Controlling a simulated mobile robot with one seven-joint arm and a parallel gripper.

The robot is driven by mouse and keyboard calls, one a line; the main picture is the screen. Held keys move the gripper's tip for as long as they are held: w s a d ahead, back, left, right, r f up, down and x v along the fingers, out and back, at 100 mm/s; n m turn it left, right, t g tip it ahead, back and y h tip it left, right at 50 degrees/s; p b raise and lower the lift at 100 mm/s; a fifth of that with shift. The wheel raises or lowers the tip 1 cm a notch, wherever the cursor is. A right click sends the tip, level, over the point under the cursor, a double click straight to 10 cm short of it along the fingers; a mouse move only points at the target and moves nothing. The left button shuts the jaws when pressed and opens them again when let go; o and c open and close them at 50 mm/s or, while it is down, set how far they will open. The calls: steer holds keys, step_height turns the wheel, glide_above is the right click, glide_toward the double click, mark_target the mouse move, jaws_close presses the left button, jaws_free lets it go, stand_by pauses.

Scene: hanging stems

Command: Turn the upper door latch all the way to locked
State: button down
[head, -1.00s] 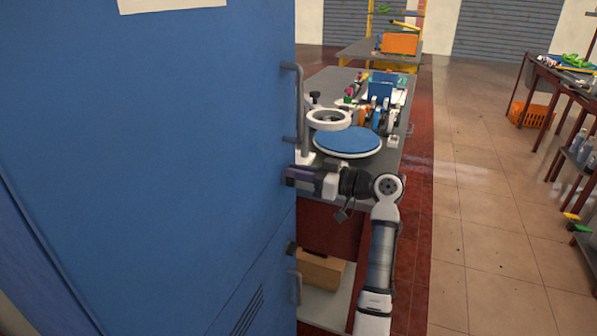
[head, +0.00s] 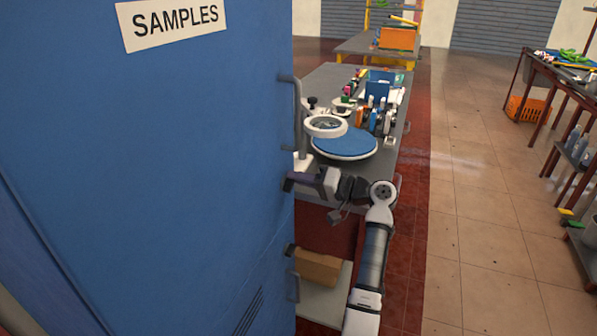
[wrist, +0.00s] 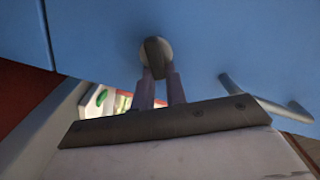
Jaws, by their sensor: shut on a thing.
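The blue door (head: 150,180) fills the left of the head view. The upper door latch (head: 287,185) is a small dark piece at the door's right edge, below the long handle. In the wrist view the latch (wrist: 156,52) is a round grey knob with a dark bar across it, the bar standing close to upright in the picture. My gripper (wrist: 160,76) is shut on the latch, one finger on each side of the bar's lower end. In the head view my gripper (head: 302,182) reaches the latch from the right and partly hides it. Its locked mark is not visible.
A lower latch (head: 290,250) and lower handle (head: 295,286) sit below on the door edge. The long handle (head: 297,112) is above; a handle also shows in the wrist view (wrist: 262,97). A cluttered workbench (head: 335,80) stands behind my arm.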

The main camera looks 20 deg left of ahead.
steer(key=shift+w+f+m+p, duration=0.1)
steer(key=shift+f+m+p, duration=0.15)
steer(key=shift+m+p, duration=1.15)
steer(key=shift+w+f+m+p, duration=0.1)
steer(key=shift+f+m+p, duration=0.15)
steer(key=shift+m+p, duration=1.15)
steer(key=shift+f+m+b, duration=0.1)
steer(key=shift+m+b, duration=0.3)
steer(key=shift+m, duration=0.2)
steer(key=shift+s, duration=0.1)
steer(key=c, duration=1.4)
jaws_free()
steer(key=shift+c, duration=0.2)
steer(key=d+b, duration=0.4)
steer(key=d, duration=0.9)
steer(key=shift+s+d+b, duration=0.2)
steer(key=shift+d+b, duration=0.1)
steer(key=shift+d, duration=0.1)
